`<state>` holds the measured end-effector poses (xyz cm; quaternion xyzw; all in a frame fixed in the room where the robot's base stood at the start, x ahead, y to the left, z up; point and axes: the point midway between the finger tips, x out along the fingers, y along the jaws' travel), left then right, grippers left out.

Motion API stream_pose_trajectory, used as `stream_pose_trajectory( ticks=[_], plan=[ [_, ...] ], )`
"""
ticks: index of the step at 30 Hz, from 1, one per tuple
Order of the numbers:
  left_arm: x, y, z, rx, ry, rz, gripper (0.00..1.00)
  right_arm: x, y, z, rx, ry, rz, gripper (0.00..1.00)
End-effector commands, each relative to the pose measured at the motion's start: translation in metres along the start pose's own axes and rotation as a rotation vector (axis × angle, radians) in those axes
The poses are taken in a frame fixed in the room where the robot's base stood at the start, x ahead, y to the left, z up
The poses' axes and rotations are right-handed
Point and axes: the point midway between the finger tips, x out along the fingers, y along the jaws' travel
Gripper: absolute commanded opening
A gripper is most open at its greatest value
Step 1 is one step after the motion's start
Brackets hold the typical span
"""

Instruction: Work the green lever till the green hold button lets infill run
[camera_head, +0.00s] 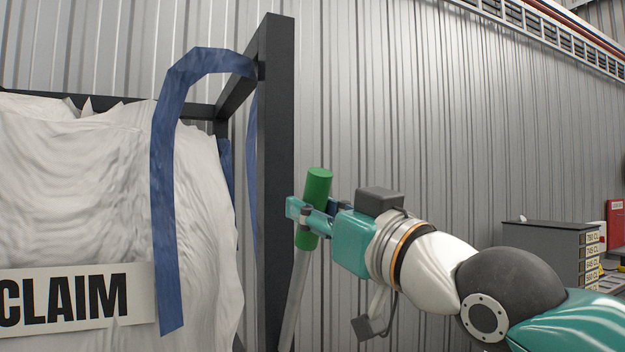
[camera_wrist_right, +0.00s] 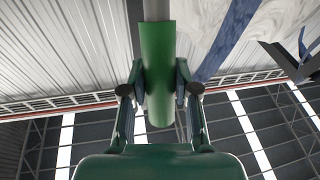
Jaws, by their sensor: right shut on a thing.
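The green lever (camera_head: 319,181) has a green grip on a grey rod and stands slightly tilted beside the dark frame post in the head view. My right gripper (camera_head: 310,218) is shut around the green grip, with part of the grip showing above and below the fingers. In the right wrist view the green grip (camera_wrist_right: 157,60) sits between the two fingers of my right gripper (camera_wrist_right: 160,88), with the grey rod above it in the picture. The green hold button is not visible in either view. My left gripper is not in view.
A dark metal frame (camera_head: 276,150) holds a large white bag (camera_head: 90,190) with a blue strap (camera_head: 165,200) and a sign (camera_head: 75,298) reading "CLAIM". A grey cabinet (camera_head: 545,240) stands at the far right. Corrugated wall (camera_head: 430,130) fills the back.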

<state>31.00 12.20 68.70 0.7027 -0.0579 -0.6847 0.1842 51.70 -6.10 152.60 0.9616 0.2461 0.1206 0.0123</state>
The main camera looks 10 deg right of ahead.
Motion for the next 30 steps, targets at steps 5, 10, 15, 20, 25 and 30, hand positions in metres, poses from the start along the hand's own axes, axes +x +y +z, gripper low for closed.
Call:
stream_pose_trajectory(
  ticks=[5,10,15,20,25,30],
  plan=[
    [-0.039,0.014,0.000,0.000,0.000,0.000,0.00,0.018,0.003,-0.009,0.012,-0.065,-0.004,0.00],
    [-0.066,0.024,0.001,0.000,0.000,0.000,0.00,0.034,0.006,-0.011,0.025,-0.130,-0.006,0.00],
    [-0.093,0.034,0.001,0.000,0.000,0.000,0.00,0.058,0.012,-0.012,0.043,-0.219,-0.005,0.00],
    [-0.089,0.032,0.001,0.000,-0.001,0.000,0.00,0.073,0.015,-0.003,0.056,-0.287,-0.004,0.00],
    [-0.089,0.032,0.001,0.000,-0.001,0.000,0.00,0.080,0.016,-0.001,0.062,-0.323,-0.011,0.00],
    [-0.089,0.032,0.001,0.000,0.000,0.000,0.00,0.081,0.015,0.000,0.064,-0.331,-0.015,0.00]
  ],
)
